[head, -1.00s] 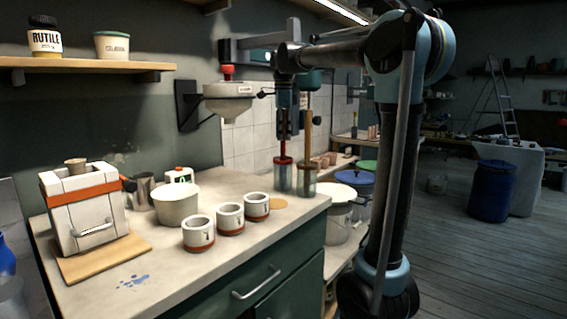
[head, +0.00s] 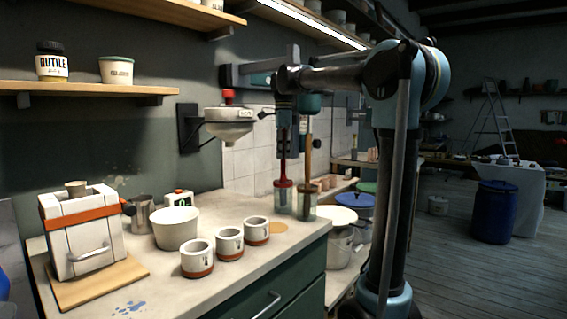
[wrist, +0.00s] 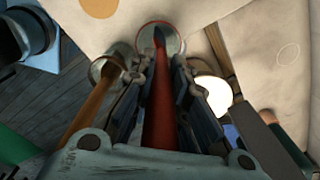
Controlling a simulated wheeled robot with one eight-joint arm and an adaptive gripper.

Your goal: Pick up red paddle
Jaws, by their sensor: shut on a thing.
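The red paddle (head: 283,170) stands upright with its lower end in a clear jar (head: 283,205) at the back right corner of the counter. My gripper (head: 288,152) is above the jar, pointing down, shut on the paddle's shaft. In the wrist view the red shaft (wrist: 159,115) runs between my two fingers, and its far end is at the jar's mouth (wrist: 173,44). A wooden-handled paddle with a green top (head: 308,152) stands in a second jar (head: 306,208) close on the right. My fingers hide part of the red shaft.
A wall-mounted funnel-shaped vessel (head: 229,127) hangs to the left of my gripper. Three small cups (head: 229,242), a white bowl (head: 176,229) and a strapped white block (head: 82,230) stand on the counter (head: 190,292). Lidded buckets (head: 341,236) stand beyond its right edge.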

